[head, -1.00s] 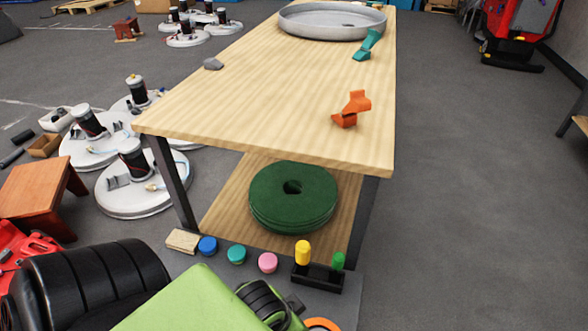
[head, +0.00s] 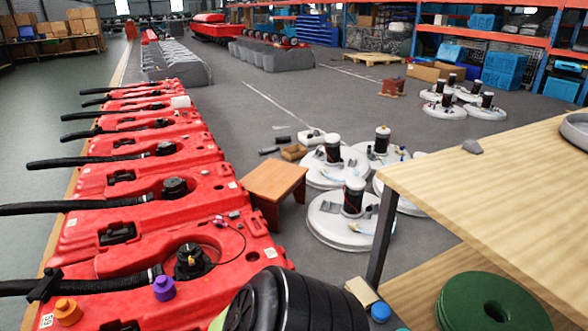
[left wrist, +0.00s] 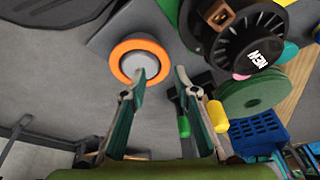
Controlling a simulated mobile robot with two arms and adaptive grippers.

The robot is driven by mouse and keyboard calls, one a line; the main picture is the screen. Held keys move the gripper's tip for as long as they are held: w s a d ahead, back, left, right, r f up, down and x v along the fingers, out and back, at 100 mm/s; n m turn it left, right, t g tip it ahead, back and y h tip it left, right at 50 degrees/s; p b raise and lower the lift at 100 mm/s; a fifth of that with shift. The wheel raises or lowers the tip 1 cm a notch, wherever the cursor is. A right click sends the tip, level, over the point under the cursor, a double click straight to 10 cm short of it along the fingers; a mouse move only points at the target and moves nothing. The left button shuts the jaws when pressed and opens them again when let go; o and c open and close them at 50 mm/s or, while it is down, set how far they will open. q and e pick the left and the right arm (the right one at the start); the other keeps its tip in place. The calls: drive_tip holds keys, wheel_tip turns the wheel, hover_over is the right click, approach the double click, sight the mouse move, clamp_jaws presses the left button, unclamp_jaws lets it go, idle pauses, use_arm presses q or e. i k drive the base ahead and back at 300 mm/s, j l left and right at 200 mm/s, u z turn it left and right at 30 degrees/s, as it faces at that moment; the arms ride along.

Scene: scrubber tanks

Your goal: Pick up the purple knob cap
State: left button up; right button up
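The purple knob cap (head: 164,287) sits upright on the nearest red tank (head: 225,265), in the lower left of the head view. An orange knob cap (head: 67,311) is to its left on the same tank, below a black hose. My left gripper (left wrist: 165,75) shows in the left wrist view with its two fingers apart and nothing between them. The purple cap is not in that view. In the head view neither gripper shows; a dark ribbed arm part of mine is at the bottom middle.
Several red tanks with black hoses run in a row into the distance. A small wooden stool (head: 273,183) and white round units (head: 345,222) stand right of them. A wooden table (head: 480,185) is at the right, with green discs (head: 492,305) below. Grey floor lies between.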

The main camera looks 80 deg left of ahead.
sight(164, 288)
drive_tip(key=k+l+u, duration=0.15)
drive_tip(key=u, duration=1.6)
drive_tip(key=i+j+u, duration=0.15)
drive_tip(key=u, duration=1.8)
